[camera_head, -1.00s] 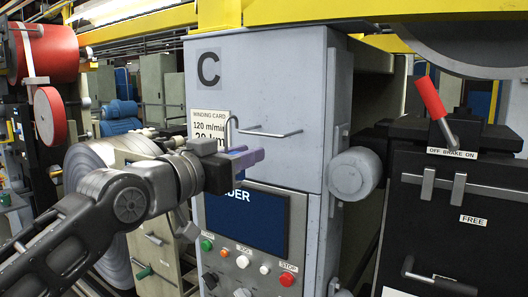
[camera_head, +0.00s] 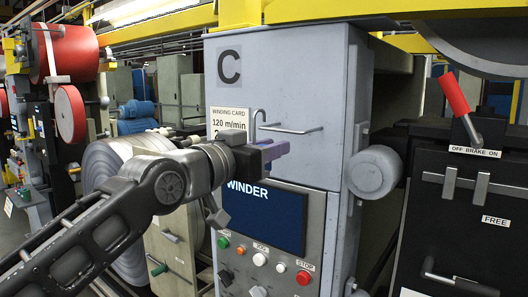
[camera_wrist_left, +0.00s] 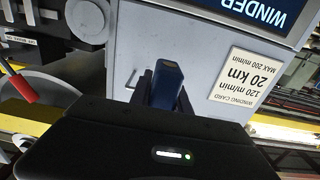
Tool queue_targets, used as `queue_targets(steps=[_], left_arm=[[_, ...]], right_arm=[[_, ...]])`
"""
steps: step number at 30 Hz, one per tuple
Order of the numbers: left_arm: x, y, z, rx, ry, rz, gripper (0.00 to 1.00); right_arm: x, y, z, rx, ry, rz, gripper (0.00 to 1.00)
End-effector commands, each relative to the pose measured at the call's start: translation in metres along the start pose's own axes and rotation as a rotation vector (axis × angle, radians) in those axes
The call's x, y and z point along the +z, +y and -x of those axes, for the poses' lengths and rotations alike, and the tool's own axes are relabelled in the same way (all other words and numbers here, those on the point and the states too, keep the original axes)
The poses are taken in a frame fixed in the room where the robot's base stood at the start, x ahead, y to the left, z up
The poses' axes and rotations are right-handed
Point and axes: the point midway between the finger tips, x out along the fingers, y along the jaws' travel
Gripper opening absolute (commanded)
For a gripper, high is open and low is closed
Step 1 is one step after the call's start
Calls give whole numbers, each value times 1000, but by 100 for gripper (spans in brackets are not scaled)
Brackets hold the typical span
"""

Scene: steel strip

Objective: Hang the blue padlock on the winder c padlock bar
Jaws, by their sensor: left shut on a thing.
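The blue padlock (camera_head: 274,149) looks blue-purple in the head view, in front of grey cabinet C. My left gripper (camera_head: 262,154) is shut on its body. A thin grey hooked shackle (camera_head: 257,117) rises above it, at the left end of the padlock bar. The winder c padlock bar (camera_head: 295,131) is a thin grey rod standing out from the cabinet front. I cannot tell whether shackle and bar touch. In the left wrist view the padlock (camera_wrist_left: 168,84) shows beyond my dark gripper housing, close to the cabinet face. My right gripper is not in view.
A winding card (camera_head: 229,120) hangs behind the gripper. The WINDER screen (camera_head: 263,215) and a button panel (camera_head: 262,262) lie below. A grey round housing (camera_head: 374,172) juts out at right, beside a black brake cabinet with a red-handled lever (camera_head: 457,95).

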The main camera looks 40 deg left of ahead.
Motion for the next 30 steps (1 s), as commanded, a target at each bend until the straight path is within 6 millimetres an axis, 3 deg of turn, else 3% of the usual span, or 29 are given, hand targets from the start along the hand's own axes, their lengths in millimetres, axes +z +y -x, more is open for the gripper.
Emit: queue_targets(steps=[23,27,30], left_arm=[[0,0,-63,0,0,-1,0],[15,0,-62,-1,1,0,0],[10,0,-62,-1,2,0,0]], right_arm=[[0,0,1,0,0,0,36],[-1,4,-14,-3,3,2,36],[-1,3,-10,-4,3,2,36]])
